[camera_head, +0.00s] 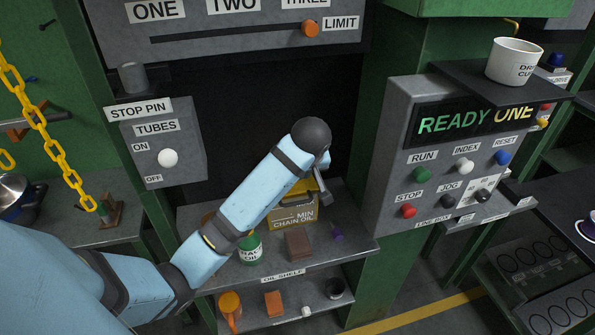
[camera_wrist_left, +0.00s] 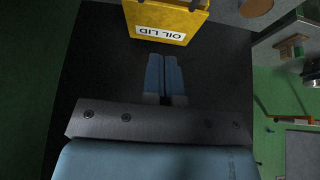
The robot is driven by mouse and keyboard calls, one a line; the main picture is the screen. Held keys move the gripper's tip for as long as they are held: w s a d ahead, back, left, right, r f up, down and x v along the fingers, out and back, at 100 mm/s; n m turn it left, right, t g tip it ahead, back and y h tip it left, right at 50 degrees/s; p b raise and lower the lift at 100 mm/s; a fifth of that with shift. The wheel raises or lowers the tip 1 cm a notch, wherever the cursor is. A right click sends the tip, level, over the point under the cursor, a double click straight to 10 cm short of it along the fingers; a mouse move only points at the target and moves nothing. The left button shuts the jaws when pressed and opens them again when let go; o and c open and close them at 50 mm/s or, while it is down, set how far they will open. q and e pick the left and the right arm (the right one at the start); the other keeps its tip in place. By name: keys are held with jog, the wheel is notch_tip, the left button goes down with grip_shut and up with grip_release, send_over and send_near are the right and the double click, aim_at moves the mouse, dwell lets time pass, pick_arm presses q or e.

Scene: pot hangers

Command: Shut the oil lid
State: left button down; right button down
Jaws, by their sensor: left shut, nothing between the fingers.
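The tan oil box (camera_head: 292,216), labelled "MIN CHAIN OIL", stands on the oil shelf (camera_head: 345,252). Its yellow oil lid (camera_head: 300,187) shows above the box, partly hidden by my left arm. In the left wrist view the lid (camera_wrist_left: 180,14) is a yellow panel at the top with an upside-down "OIL LID" label. How far the lid stands open I cannot tell. My left gripper (camera_head: 324,192) is at the box's upper right, beside the lid. In the wrist view its fingers (camera_wrist_left: 164,65) are shut and empty, with a small visible gap below the lid. My right gripper is not in view.
The READY ONE panel (camera_head: 440,160) juts out at right. The grey switch box (camera_head: 162,150) is at left.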

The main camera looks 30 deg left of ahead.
pick_arm(q)
jog(key=r, duration=0.1)
jog(key=p, duration=0.2)
send_over(298, 202)
jog(key=a, duration=0.1)
notch_tip(298, 202, down, 8)
jog(key=f, duration=0.3)
jog(key=shift+d+f+n+p, duration=0.25)
jog(key=shift+d+n+p, duration=0.05)
jog(key=shift+d+f, duration=0.15)
jog(key=shift+f, duration=0.35)
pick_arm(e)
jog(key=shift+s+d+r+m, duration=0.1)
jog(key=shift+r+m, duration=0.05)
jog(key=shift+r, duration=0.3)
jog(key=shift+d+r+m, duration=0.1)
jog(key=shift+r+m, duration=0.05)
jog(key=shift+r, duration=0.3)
